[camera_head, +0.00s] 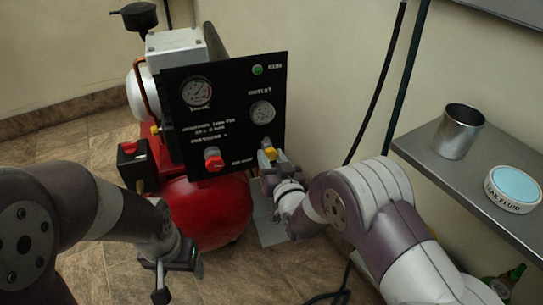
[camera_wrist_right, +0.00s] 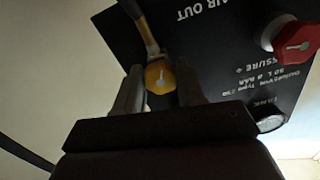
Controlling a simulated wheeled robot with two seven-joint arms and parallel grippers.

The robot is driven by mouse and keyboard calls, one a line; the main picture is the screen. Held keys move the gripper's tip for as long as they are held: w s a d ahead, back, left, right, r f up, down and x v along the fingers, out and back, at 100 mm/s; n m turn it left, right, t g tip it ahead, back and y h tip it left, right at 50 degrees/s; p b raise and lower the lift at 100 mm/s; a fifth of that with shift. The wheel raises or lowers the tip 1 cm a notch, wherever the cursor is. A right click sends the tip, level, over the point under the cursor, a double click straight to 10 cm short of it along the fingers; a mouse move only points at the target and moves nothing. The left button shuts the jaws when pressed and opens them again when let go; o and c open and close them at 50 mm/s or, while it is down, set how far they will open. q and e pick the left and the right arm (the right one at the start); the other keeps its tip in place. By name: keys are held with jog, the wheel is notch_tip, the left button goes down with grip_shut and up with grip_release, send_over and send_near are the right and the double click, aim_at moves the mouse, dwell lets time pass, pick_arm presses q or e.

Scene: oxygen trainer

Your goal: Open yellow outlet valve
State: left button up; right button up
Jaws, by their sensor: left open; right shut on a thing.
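The yellow outlet valve (camera_head: 268,150) sits at the lower right of the black panel (camera_head: 225,120) in the head view. In the right wrist view its round yellow body (camera_wrist_right: 158,77) lies between my fingers, with a yellow lever (camera_wrist_right: 147,30) running up from it. My right gripper (camera_head: 268,168) is at the valve and shut on it; it also shows in the right wrist view (camera_wrist_right: 158,90). The exact contact is hard to see in the dark picture. My left gripper (camera_head: 177,275) is open and empty, low in front of the red tank.
A red knob (camera_head: 213,158) is left of the valve, below two gauges (camera_head: 197,92). The red tank (camera_head: 208,212) is beneath the panel. A shelf (camera_head: 480,185) at the right holds a metal cup (camera_head: 460,132) and a round leak fluid tin (camera_head: 513,188). Floor at left is clear.

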jog(key=n+p, duration=0.1)
jog(key=n, duration=0.3)
jog(key=shift+d+f+n, duration=0.1)
jog(key=shift+n, duration=0.6)
jog(key=o, duration=1.1)
jog(key=shift+c, duration=0.2)
jog(key=shift+s+d+p, duration=0.1)
jog(key=shift+s+p, duration=0.3)
jog(key=shift+p, duration=0.05)
jog(key=p+v, duration=0.4)
jog(key=v, duration=0.8)
